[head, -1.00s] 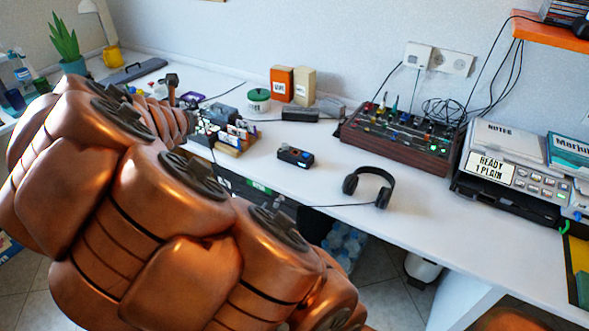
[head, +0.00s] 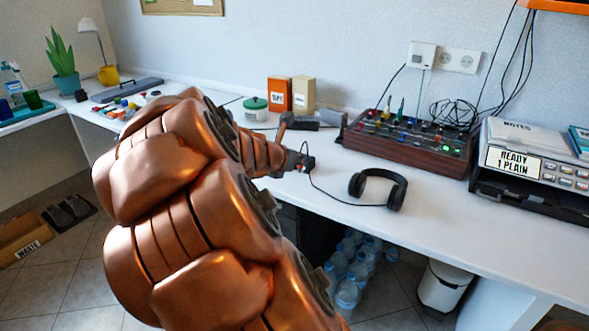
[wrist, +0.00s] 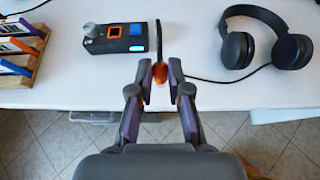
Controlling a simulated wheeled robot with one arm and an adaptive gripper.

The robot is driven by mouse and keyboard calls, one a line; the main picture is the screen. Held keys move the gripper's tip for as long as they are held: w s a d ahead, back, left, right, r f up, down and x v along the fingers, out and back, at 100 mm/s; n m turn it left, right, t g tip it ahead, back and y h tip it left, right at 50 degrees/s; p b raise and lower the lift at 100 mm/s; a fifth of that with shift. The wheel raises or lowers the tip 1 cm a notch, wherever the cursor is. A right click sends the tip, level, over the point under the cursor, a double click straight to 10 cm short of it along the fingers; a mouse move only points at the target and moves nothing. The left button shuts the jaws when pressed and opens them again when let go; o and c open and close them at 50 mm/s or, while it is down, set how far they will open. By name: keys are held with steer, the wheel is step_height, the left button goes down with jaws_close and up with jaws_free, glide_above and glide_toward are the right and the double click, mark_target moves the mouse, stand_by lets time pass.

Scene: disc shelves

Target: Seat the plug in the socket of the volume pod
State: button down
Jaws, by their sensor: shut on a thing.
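My gripper (wrist: 162,82) is shut on the orange plug (wrist: 160,73), mostly hidden between its fingertips. A dark lead arches up from the plug. In the wrist view the volume pod (wrist: 98,44), a dark box with a grey knob, an orange-edged square and a blue square, lies on the desk just left of and beyond the fingertips. The plug appears apart from it; I cannot tell for certain which part is the socket. The headphones (wrist: 262,42) lie to the right, their cable running to the gripper; they also show in the head view (head: 377,188).
A wooden rack of discs (wrist: 22,50) stands left of the pod. The desk's front edge is below the gripper. In the head view a mixer (head: 410,145) and a printer-like machine (head: 530,170) stand to the right. White desk is free around the headphones.

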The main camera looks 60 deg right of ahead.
steer(key=w+d, duration=0.3)
steer(key=d, duration=0.1)
steer(key=w+d+f, duration=0.1)
steer(key=w+d, duration=0.2)
steer(key=d, duration=0.1)
steer(key=w+d, duration=0.3)
steer(key=w, duration=0.1)
steer(key=shift+d+f+b, duration=0.3)
steer(key=shift+d, duration=0.1)
steer(key=shift+d+f, duration=0.15)
steer(key=shift+d, duration=0.1)
step_height(320, 180, down, 3)
steer(key=shift+f+b, duration=0.2)
steer(key=shift+b, duration=0.6)
steer(key=c, duration=1.4)
jaws_free()
steer(key=p+v, duration=0.2)
steer(key=v, duration=1)
steer(key=shift+w, duration=0.1)
